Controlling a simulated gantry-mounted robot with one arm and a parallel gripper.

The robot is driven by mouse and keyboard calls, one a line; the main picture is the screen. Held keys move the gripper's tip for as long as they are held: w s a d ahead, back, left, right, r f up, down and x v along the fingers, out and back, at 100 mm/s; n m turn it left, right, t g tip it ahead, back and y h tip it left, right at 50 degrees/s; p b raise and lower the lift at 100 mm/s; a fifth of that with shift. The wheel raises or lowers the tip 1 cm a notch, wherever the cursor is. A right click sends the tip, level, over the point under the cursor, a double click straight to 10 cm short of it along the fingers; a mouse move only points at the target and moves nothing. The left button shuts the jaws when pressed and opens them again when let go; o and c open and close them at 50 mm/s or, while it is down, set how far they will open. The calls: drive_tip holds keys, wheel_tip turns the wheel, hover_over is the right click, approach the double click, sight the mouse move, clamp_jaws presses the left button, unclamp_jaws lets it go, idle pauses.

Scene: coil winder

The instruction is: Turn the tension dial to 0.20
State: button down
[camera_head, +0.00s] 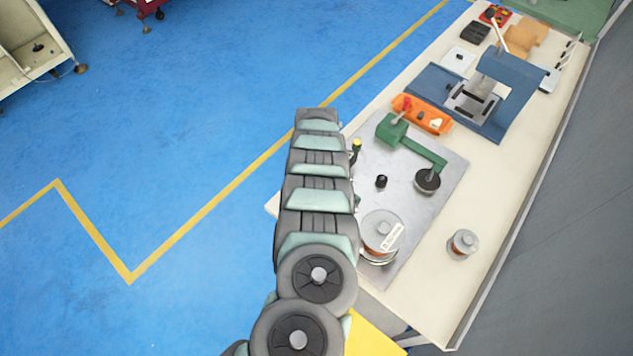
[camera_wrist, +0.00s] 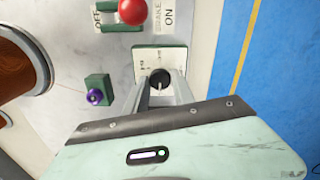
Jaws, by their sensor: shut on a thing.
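The tension dial (camera_wrist: 160,78) is a small black knob with a pale pointer mark on a white plate (camera_wrist: 145,62), in the middle of the wrist view. The plate carries small black scale marks, too small and partly covered to read, so I cannot tell the setting. My gripper (camera_wrist: 160,85) has its two grey fingers either side of the knob, shut on it. In the head view my own arm covers the gripper and the dial.
A red ball lever (camera_wrist: 132,11) stands by a BRAKE plate marked OFF and ON, close to the dial. A green block with a purple knob (camera_wrist: 95,97) and a copper wire spool (camera_wrist: 22,62) lie left. An orange tray (camera_head: 422,114) and blue fixture (camera_head: 510,80) stand farther along the bench.

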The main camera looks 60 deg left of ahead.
idle(0.4)
drive_tip(key=c, duration=1.1)
unclamp_jaws()
drive_tip(key=shift+o, duration=0.2)
wheel_tip(320, 180, up, 11)
drive_tip(key=shift+f, duration=0.1)
